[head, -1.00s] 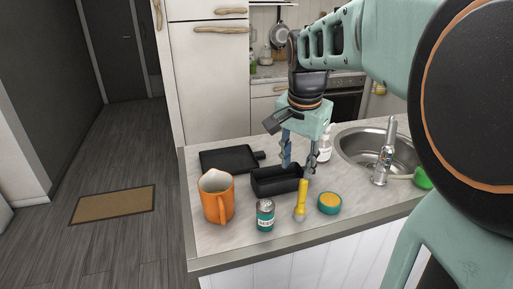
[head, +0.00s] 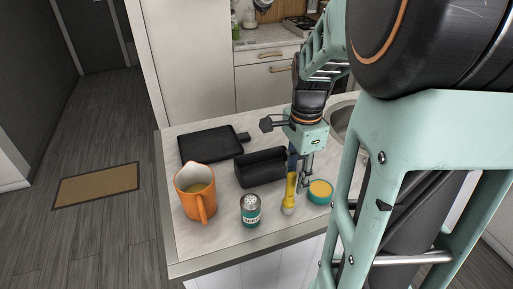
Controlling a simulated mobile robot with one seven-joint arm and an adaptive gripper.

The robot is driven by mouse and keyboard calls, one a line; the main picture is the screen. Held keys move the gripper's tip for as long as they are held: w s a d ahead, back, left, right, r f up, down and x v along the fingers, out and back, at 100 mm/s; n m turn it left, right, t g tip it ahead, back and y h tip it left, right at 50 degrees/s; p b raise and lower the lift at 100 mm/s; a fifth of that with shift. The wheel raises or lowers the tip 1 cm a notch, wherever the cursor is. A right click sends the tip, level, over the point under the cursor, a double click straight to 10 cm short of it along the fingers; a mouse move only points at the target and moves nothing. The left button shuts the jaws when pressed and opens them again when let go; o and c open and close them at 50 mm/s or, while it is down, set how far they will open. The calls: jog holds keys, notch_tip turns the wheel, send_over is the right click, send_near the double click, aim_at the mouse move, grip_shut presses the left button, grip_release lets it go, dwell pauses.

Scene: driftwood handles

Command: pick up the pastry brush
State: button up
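The pastry brush (head: 289,194) is the slim yellow thing with a paler near end, lying on the counter between the shaker and the small round tub. My gripper (head: 298,181) points down at the brush's far end, its two fingers apart. One finger is over or beside the yellow end; the other comes down to its right, close to the tub. The fingers look empty, and I cannot tell whether either touches the brush.
A black loaf tin (head: 262,177) stands just left of my gripper. An orange jug (head: 194,199), a teal shaker (head: 250,214), a black board (head: 207,146) and a yellow-topped teal tub (head: 320,191) share the counter (head: 222,228). The sink (head: 342,118) is behind my arm.

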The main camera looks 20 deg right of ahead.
aim_at(290, 189)
jog(key=f, duration=0.3)
jog(key=a+f, duration=0.1)
jog(key=f, duration=0.1)
jog(key=shift+w+p, duration=0.35)
jog(key=shift+p, duration=0.05)
jog(key=shift+f, duration=0.3)
grip_shut()
